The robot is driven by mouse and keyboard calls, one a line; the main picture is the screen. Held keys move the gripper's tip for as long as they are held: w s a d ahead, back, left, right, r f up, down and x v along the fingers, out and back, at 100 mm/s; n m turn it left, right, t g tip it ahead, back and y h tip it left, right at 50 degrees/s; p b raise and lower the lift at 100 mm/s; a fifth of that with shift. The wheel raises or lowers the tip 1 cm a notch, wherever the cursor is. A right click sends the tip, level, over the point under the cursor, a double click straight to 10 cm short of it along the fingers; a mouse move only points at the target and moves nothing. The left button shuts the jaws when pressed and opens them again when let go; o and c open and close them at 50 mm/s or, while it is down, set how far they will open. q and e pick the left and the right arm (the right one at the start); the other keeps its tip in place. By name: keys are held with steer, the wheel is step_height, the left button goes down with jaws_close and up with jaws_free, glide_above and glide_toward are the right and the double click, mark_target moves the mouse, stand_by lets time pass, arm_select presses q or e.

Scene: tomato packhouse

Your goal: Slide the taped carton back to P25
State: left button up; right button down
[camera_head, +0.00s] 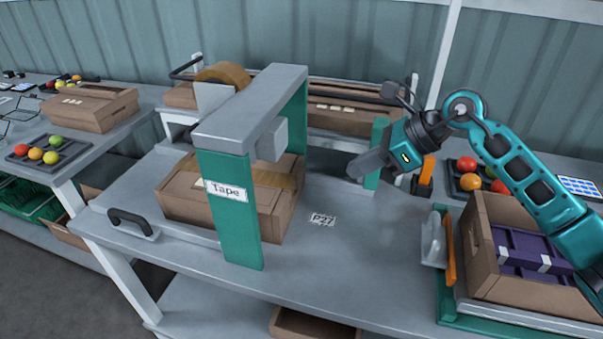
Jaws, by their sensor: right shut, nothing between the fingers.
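The taped carton (186,207) is a closed brown box with a tan tape strip on its top. It stands on the grey bench under the green and grey arch marked "Tape" (228,192), whose front post hides part of it. A label reading P27 (322,220) lies on the bench just right of the carton. No P25 label can be made out. My right gripper (358,171) is shut and empty, right of the arch and above the bench, apart from the carton. My left gripper is out of view.
A black handle (133,223) sits on the bench left of the carton. An open carton (480,255) with purple packs stands at right, beside a grey and orange tool (438,240). Another carton (90,108) is on the left table. The bench around P27 is clear.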

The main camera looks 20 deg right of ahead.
mark_target(291, 184)
steer(key=x, duration=0.7)
steer(key=w+r+p+x, duration=0.1)
steer(key=x, duration=0.3)
steer(key=shift+w+a+f, duration=0.15)
steer(key=shift+w+a, duration=0.05)
steer(key=shift+a, duration=0.3)
steer(key=shift+w+a, duration=0.3)
steer(key=shift+a, duration=0.1)
steer(key=shift+w+a+b, duration=0.25)
steer(key=shift+w+a, duration=0.25)
steer(key=shift+a, duration=0.25)
steer(key=shift+w+a+b, duration=0.25)
steer(key=shift+w+a, duration=0.2)
steer(key=shift+a, duration=0.25)
steer(key=shift+d+f, duration=0.1)
